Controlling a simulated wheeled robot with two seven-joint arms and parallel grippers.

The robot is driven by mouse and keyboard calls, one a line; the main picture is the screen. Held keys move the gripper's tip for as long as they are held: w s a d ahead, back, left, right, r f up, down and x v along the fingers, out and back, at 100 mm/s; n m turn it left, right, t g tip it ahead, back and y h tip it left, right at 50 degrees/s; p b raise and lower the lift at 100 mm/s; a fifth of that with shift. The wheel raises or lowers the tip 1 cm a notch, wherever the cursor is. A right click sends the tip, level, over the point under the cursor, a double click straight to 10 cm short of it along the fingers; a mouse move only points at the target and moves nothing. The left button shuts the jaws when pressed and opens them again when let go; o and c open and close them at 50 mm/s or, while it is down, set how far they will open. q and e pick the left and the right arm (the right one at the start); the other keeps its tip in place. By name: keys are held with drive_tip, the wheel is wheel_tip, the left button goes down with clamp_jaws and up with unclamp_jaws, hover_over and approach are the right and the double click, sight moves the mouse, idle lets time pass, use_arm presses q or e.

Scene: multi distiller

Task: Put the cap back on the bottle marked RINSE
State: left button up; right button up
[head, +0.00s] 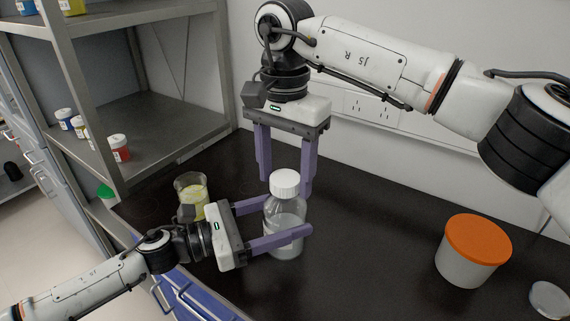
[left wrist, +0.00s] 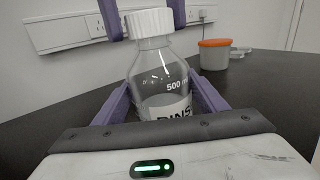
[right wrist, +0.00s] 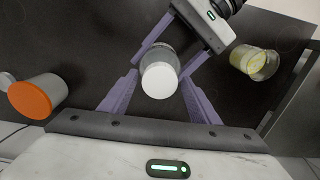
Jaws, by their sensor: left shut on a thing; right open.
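The clear bottle (head: 287,221) stands upright on the dark bench with a white cap (head: 285,182) on its mouth. In the left wrist view the bottle (left wrist: 160,75) shows "500 ml" and a label that begins "RINS", partly cut off by my gripper. My left gripper (head: 285,222) is shut on the bottle's body from the left. My right gripper (head: 285,180) points down with its fingers apart, above and behind the bottle. In the right wrist view the cap (right wrist: 159,80) sits between the open fingers, seen from above, not gripped.
A beaker (head: 191,193) with yellow liquid stands left of the bottle, close behind my left gripper. A tub with an orange lid (head: 478,239) stands at the right, with a small clear dish (head: 549,299) nearer. Metal shelves (head: 150,135) with small jars are at the left. The bench between bottle and tub is clear.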

drive_tip(key=shift+c, duration=0.4)
drive_tip(key=c, duration=1)
drive_tip(key=m, duration=1.6)
drive_tip(key=shift+m, duration=0.3)
drive_tip(key=m, duration=1.1)
drive_tip(key=o, duration=1.2)
